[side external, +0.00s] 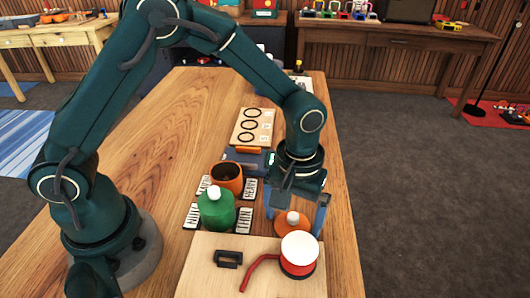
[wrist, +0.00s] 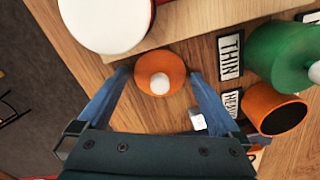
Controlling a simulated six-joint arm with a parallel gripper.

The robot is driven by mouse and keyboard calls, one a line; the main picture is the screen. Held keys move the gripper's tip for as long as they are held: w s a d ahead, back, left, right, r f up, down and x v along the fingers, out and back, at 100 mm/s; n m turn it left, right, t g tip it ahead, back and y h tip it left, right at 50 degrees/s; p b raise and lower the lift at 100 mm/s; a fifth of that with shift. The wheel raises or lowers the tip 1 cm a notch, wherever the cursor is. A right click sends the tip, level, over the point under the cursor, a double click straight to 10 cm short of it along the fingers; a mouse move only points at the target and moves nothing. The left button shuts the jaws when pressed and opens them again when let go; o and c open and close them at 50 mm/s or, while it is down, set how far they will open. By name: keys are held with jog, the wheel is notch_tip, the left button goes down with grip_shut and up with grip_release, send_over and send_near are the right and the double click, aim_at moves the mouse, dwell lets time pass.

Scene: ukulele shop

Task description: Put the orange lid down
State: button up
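The orange lid (side external: 292,231) has a white knob and appears to lie flat on the wooden table, just beyond the light board's edge. It also shows in the wrist view (wrist: 159,62). My gripper (wrist: 159,74) is open, with one blue finger on each side of the lid and a narrow gap on both sides. In the side view, my gripper (side external: 294,223) points down over the lid. An open orange pot (side external: 227,183) stands without a lid to the left, behind the green jar. Whether the lid's underside fully touches the table is hard to tell.
A green jar (side external: 216,212) with a white knob stands among label cards such as THIN (wrist: 230,55). A red pot with a white top (side external: 298,257) and a black handle piece (side external: 228,259) are on the light board (side external: 205,280). Open tabletop lies left of the jars.

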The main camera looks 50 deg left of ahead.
aim_at(294, 215)
notch_tip(294, 215, up, 12)
jog(key=f, duration=0.1)
jog(key=s+a+r+m+t, duration=0.4)
jog(key=s+a+t, duration=0.1)
jog(key=s+a, duration=0.5)
jog(key=shift+s+a+r+t, duration=0.2)
jog(key=shift+s+t, duration=0.1)
jog(key=shift+s, duration=0.45)
